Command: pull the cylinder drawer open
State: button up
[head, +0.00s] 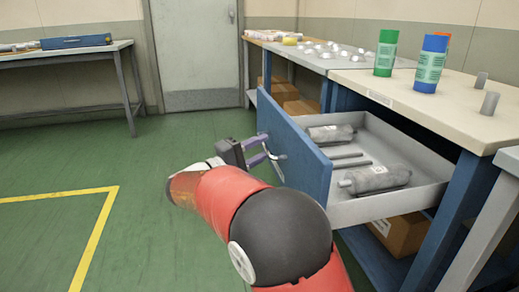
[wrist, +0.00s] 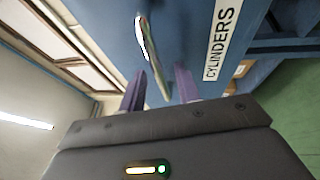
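The cylinder drawer (head: 428,188) stands well out from the bench, with its blue front (head: 298,150) facing left. Grey rollers (head: 378,178) and thin rods lie inside it. The metal handle (head: 275,158) is on the drawer front; it also shows in the wrist view (wrist: 142,38), near a "CYLINDERS" label (wrist: 220,42). My gripper (head: 264,148) is at the handle. In the wrist view its purple fingers (wrist: 160,82) are spread, with the handle's near end between them and a gap on the right side. The exact contact is hidden.
The bench top (head: 420,97) carries a green can (head: 386,54), a blue-capped can (head: 431,65) and small grey cylinders. Cardboard boxes (head: 400,232) sit on the lower shelf. Green floor left of the drawer is clear. Another bench (head: 70,55) stands at the far left.

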jog(key=v, duration=0.7)
jog(key=shift+s+a, duration=0.2)
jog(key=shift+a, duration=0.1)
jog(key=shift+f, duration=0.1)
